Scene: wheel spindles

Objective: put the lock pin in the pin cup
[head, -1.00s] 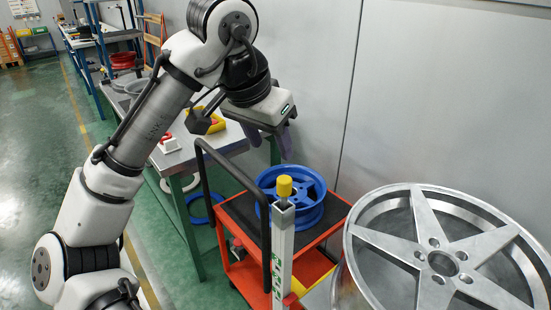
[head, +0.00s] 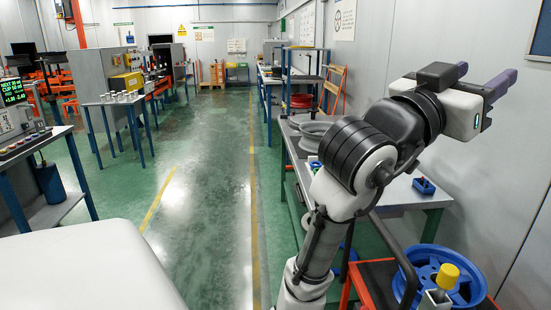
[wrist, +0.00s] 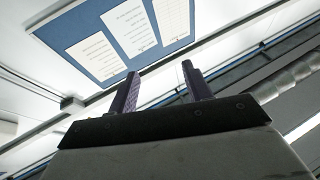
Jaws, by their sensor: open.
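I cannot make out the lock pin or the pin cup for certain in either view. My gripper (head: 503,98) is raised high at the right of the head view, in front of the grey wall. Its two purple fingers are apart with nothing between them. In the wrist view my gripper (wrist: 160,72) is also open and empty, facing the ceiling and a blue-framed board. Several small metal cup-like pieces (head: 122,97) stand on a table at the left; their kind is too small to tell.
A blue wheel (head: 437,272) sits on the red cart (head: 373,285) at lower right, near a yellow-capped post (head: 447,276). The green floor (head: 205,190) ahead is open.

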